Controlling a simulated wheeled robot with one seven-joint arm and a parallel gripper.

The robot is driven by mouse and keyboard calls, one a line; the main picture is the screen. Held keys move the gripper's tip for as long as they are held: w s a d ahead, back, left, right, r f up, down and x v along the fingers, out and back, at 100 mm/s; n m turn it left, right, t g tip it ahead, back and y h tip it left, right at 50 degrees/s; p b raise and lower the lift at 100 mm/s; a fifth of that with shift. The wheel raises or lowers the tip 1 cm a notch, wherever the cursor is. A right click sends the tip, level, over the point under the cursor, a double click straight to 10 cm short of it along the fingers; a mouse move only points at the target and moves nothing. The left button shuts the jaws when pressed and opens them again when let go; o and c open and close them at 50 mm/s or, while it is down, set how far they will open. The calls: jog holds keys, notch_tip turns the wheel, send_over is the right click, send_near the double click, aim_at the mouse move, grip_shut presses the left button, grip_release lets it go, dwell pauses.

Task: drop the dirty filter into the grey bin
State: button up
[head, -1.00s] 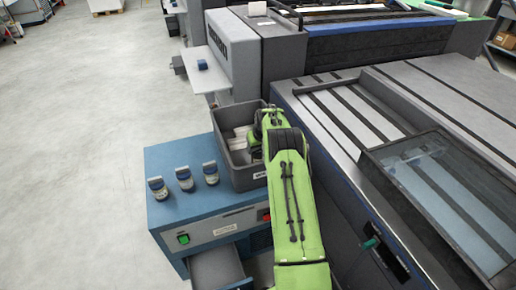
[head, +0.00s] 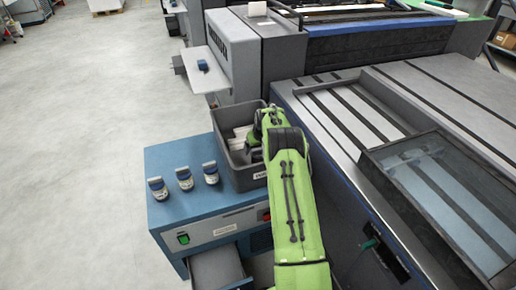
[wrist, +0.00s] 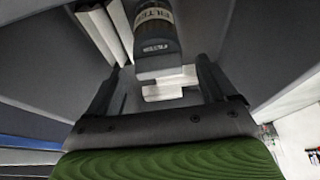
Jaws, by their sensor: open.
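The grey bin (head: 240,181) stands on the blue cabinet, with white pieces inside. My gripper reaches into the bin and is mostly hidden by my green arm in the head view. In the wrist view my gripper (wrist: 158,68) is open, one finger on each side. A filter (wrist: 156,42) with a dark grey cap and a white band marked FILTER lies inside the bin, just beyond and between the fingers. Its far end is cut off by the picture's top edge. I cannot tell whether a finger touches it. White blocks lie beside and under it.
Several similar small units, three in all, stand in a row (head: 184,180) on the blue cabinet (head: 170,209), left of the bin. A drawer (head: 216,267) is open below. The large printing machine (head: 330,100) flanks the right side. The floor at left is clear.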

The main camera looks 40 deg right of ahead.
jog(key=p+v, duration=0.2)
jog(key=v, duration=1)
jog(key=s+a+r+n, duration=0.1)
jog(key=s+a+r, duration=0.4)
jog(key=a+r, duration=0.3)
jog(key=s+a+r, duration=0.4)
jog(key=a+r, duration=0.4)
jog(key=r, duration=0.1)
jog(key=s+a+r+n+t, duration=0.1)
jog(key=s+a+r, duration=0.1)
jog(key=s+a, duration=0.4)
jog(key=s+a+r, duration=0.2)
jog(key=s+a, duration=0.1)
jog(key=s, duration=0.5)
jog(key=s+a+f+n+y, duration=0.1)
jog(key=s+a+f, duration=0.2)
jog(key=s, duration=0.8)
jog(key=shift+s+f, duration=0.25)
jog(key=shift+s, duration=0.1)
jog(key=shift+a, duration=0.15)
notch_tip(320, 180, up, 11)
jog(key=p, duration=1)
jog(key=shift+f, duration=0.2)
